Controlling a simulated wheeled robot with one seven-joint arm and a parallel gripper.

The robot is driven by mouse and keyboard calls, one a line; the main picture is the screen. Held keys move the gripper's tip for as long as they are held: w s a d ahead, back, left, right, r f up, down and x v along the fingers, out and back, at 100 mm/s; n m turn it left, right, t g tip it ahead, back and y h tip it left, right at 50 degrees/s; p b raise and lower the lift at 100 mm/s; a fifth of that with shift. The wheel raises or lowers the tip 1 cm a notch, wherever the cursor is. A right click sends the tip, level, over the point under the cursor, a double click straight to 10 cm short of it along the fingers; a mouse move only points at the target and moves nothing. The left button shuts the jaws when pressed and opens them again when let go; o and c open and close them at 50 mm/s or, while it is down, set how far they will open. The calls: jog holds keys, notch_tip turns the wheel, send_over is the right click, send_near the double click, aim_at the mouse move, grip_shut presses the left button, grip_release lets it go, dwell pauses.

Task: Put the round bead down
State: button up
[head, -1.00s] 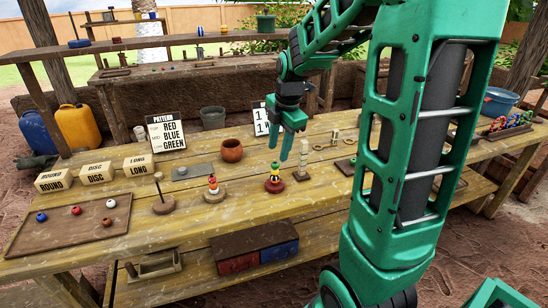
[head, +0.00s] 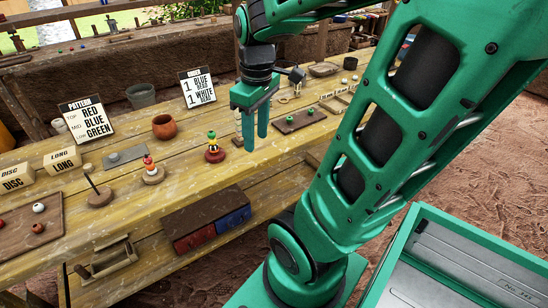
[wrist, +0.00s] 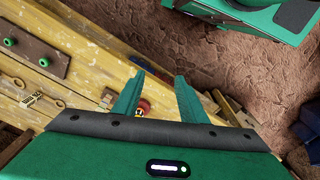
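No bead shows between my gripper's fingers. My gripper (head: 256,142) points down near the front edge of the table, right of a short stack (head: 213,148) on a red round base. That stack has green, yellow and dark pieces; part of it shows past the left finger in the wrist view (wrist: 140,109). A white round bead (head: 38,207) and a reddish-brown bead (head: 37,228) lie on a brown tray (head: 14,226) at left. Which bead the task means, I cannot tell.
A red-and-white stack (head: 150,167) and a bare peg (head: 93,184) stand left on the table. A clay pot (head: 164,127), a pattern card (head: 87,121) and a count card (head: 198,87) stand behind. A dark board (head: 300,121) with green pieces lies to the right.

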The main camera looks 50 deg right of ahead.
jog(key=s+a+f+m, duration=0.1)
jog(key=s+f+m, duration=0.1)
jog(key=s+m, duration=0.5)
jog(key=shift+s+a+g, duration=0.2)
jog(key=shift+s+g, duration=0.2)
jog(key=shift+s, duration=0.05)
jog(key=shift+o, duration=0.6)
jog(key=shift+s+a+f+m, duration=0.2)
jog(key=shift+s+m, duration=0.1)
jog(key=shift+m, duration=0.3)
jog(key=m+t+y, duration=0.1)
jog(key=m+t, duration=0.1)
jog(key=m, duration=0.4)
send_near(211, 135)
jog(key=shift+w+d+f, duration=0.2)
jog(key=shift+w+f, duration=0.15)
jog(key=shift+f, duration=0.2)
jog(key=shift+w+d+f, duration=0.15)
jog(key=shift+w+f, duration=0.2)
jog(key=shift+f, duration=0.2)
jog(key=shift+w+a+f, duration=0.1)
jog(key=shift+w+f, duration=0.05)
jog(key=shift+f, duration=0.85)
jog(key=shift+w+a+f, duration=0.1)
jog(key=shift+w+f, duration=0.05)
jog(key=shift+f, duration=0.8)
jog(key=shift+w+a+f, duration=0.1)
jog(key=shift+f, duration=0.9)
grip_shut()
